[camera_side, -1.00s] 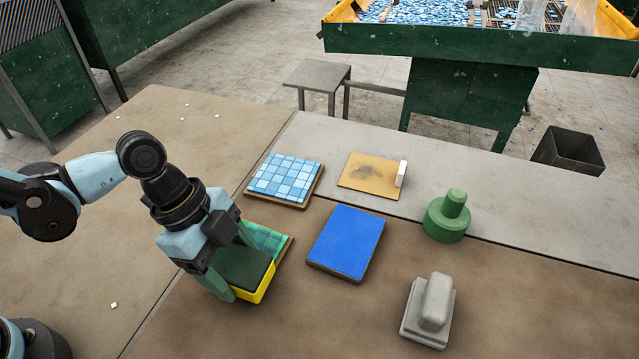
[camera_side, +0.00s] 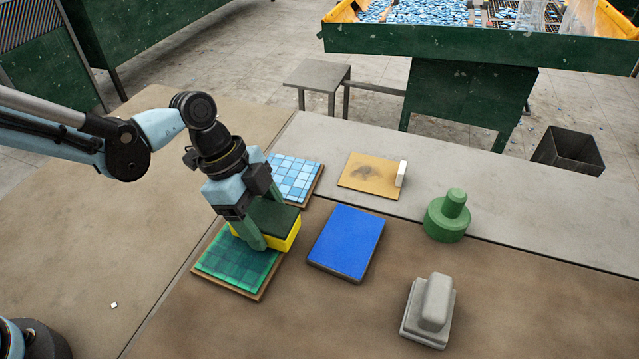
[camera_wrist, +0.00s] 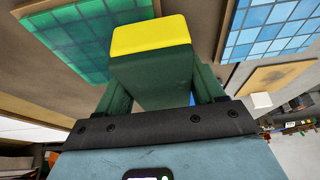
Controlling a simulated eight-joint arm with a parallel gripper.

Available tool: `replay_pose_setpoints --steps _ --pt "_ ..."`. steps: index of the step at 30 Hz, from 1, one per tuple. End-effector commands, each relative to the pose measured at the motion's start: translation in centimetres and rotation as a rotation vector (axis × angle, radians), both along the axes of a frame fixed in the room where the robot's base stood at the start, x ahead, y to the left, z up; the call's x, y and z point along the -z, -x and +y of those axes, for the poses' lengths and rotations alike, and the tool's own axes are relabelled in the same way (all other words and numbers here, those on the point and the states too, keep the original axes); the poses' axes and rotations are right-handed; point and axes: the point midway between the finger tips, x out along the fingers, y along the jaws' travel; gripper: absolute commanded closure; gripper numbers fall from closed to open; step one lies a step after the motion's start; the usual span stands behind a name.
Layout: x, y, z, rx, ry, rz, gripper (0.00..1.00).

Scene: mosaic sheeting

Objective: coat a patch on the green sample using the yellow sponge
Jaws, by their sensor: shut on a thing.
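The yellow sponge (camera_side: 283,239) has a dark green pad on top. My gripper (camera_side: 262,218) is shut on it, with green fingers on either side of the pad. The sponge is over the far right corner of the green sample (camera_side: 232,268) and hides that corner; I cannot tell whether they touch. The green sample is a tiled square on a brown board, darker over its middle than along its near left edge. In the wrist view the sponge (camera_wrist: 150,36) is between both fingers, and the green sample (camera_wrist: 75,42) lies to its upper left.
A light blue tiled sample (camera_side: 296,178) lies just behind my gripper. A blue pad (camera_side: 346,241) is to the right. A tan board with a white block (camera_side: 366,177), a green knobbed tool (camera_side: 446,219) and a grey block (camera_side: 429,311) stand farther right. Bare table lies at the front left.

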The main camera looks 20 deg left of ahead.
Motion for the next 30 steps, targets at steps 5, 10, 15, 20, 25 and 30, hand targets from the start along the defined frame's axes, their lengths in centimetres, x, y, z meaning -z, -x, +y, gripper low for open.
replay_pose_setpoints --steps 5,10,15,20,25,30 --pt "-2.2 -0.2 0.1 0.0 0.0 0.0 0.57" --pt "-3.6 -0.2 0.0 0.0 0.0 0.0 0.57" --pt "-5.1 -0.2 0.0 0.0 0.0 0.0 0.57" --pt "-6.6 -0.2 0.0 0.0 0.0 0.0 0.57" --pt "-7.8 -0.2 0.0 0.0 0.0 0.0 0.57" --pt "-8.1 -0.2 0.0 0.0 0.0 0.0 0.57"
